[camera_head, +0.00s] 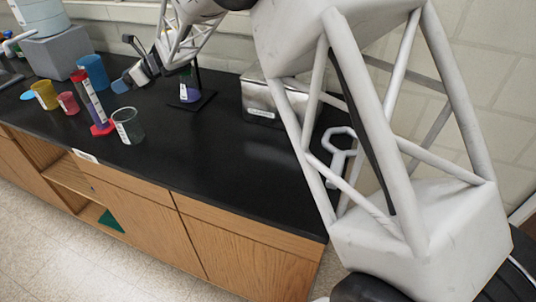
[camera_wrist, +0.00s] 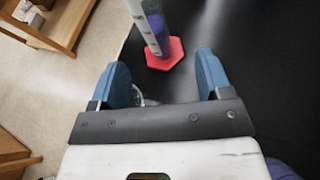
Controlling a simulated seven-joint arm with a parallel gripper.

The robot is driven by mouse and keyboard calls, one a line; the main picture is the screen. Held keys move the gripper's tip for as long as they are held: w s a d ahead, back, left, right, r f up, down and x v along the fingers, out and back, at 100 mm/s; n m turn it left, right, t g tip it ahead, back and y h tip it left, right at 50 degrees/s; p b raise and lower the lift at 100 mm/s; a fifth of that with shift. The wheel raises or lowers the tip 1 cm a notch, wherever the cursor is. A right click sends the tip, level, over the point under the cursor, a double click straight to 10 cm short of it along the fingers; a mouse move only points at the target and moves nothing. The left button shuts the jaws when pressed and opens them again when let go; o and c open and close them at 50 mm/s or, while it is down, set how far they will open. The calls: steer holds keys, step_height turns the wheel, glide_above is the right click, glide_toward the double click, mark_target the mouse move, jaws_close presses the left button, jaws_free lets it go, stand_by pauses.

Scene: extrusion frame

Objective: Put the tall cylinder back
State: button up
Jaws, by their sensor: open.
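The tall cylinder (camera_head: 93,105) is a narrow graduated tube with purple contents and a red six-sided base. It stands upright near the front edge of the black bench, among several beakers. In the wrist view the cylinder (camera_wrist: 150,25) shows at the top, its upper end cut off by the frame. My gripper (camera_head: 136,75) is open, with two blue fingers, to the right of the cylinder and behind it in the head view. In the wrist view the cylinder's base lies just beyond the fingertips (camera_wrist: 162,70), and nothing is held between them.
A clear beaker (camera_head: 128,126) stands just right of the cylinder. Red (camera_head: 68,103), yellow (camera_head: 46,95) and blue (camera_head: 93,72) beakers stand left and behind. A dark stand (camera_head: 198,100) and a metallic box (camera_head: 258,103) are further right. The bench's right-hand front is clear.

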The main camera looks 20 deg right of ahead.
steer(key=s+d+r+m+t+h, duration=0.4)
steer(key=d+r+m, duration=0.3)
steer(key=m, duration=0.4)
steer(key=s+d+r+m+t+h, duration=0.4)
steer(key=s+d+r+m+h, duration=0.1)
steer(key=d+m, duration=0.5)
steer(key=s+d+f+m+g+h, duration=0.25)
steer(key=s+d+m, duration=0.35)
steer(key=s+m, duration=0.45)
steer(key=s+d+f+m+g+h, duration=0.1)
steer(key=s+d+m+g+h, duration=0.15)
steer(key=s+d+m, duration=0.75)
steer(key=s+a+f+m+g, duration=0.1)
steer(key=s+a+f+m, duration=0.1)
steer(key=s, duration=0.5)
steer(key=s+a+f+m+g+y, duration=0.1)
steer(key=s+a+f+m+g, duration=0.1)
steer(key=s, duration=0.6)
steer(key=s+a+f+m+g, duration=0.2)
steer(key=s+m, duration=0.1)
steer(key=s, duration=0.5)
steer(key=shift+m, duration=0.35)
